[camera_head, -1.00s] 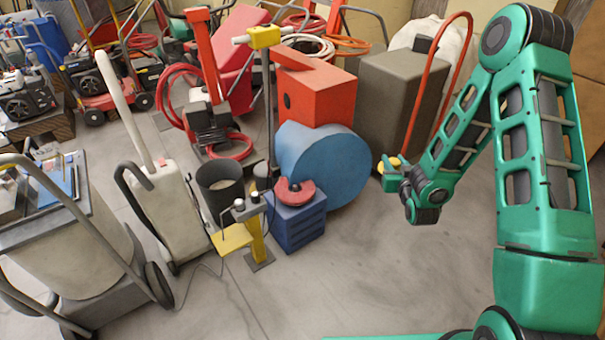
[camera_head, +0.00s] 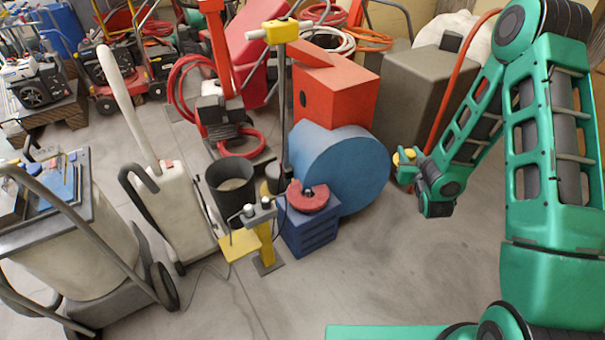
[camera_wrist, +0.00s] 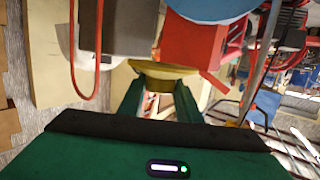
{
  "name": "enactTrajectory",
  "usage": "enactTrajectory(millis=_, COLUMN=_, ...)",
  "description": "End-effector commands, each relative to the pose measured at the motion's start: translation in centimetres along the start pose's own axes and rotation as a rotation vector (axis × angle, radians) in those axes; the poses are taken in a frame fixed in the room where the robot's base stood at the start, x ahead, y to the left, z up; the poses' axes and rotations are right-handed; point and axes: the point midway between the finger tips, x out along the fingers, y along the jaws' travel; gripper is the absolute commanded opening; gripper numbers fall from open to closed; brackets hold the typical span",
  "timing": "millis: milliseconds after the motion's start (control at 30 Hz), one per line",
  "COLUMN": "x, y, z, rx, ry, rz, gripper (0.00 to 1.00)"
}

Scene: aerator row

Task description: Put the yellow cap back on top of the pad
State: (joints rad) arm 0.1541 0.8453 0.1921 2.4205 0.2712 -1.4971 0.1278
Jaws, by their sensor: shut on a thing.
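The yellow cap (camera_head: 404,156) is held in my gripper (camera_head: 405,167), in the air at the right of the head view. In the wrist view the cap (camera_wrist: 160,69) lies across the tips of the two green fingers (camera_wrist: 160,95), which are shut on it. A red round pad (camera_head: 306,197) with a dark knob rests on a blue ribbed block (camera_head: 308,235). It is left of and lower than my gripper in the head view, clearly apart from the cap. I cannot tell for sure that this is the task's pad.
A large blue drum (camera_head: 350,175) and a red box (camera_head: 335,92) stand behind the block. A yellow post (camera_head: 264,243) and a black bucket (camera_head: 232,190) are to its left. A grey box (camera_head: 425,90) is behind my gripper. The floor (camera_head: 390,265) in front is clear.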

Motion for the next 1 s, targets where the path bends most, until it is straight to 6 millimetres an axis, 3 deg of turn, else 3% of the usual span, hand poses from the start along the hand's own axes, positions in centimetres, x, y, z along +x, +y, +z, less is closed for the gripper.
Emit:
enactTrajectory(millis=367, x=0.1, y=-1.4, z=0.0, rx=-0.002, ry=0.0, rz=-0.017, gripper=0.09)
enactTrajectory(millis=533, x=1.3, y=-3.2, z=1.2, rx=-0.001, ry=-0.002, rz=-0.039, gripper=0.09)
enactTrajectory(millis=667, x=3.6, y=-6.7, z=4.0, rx=0.0, ry=-0.004, rz=-0.079, gripper=0.09)
enactTrajectory(millis=800, x=6.2, y=-11.8, z=8.2, rx=-0.003, ry=-0.004, rz=-0.138, gripper=0.09)
enactTrajectory(millis=1000, x=8.4, y=-19.1, z=14.7, rx=-0.015, ry=-0.004, rz=-0.22, gripper=0.09)
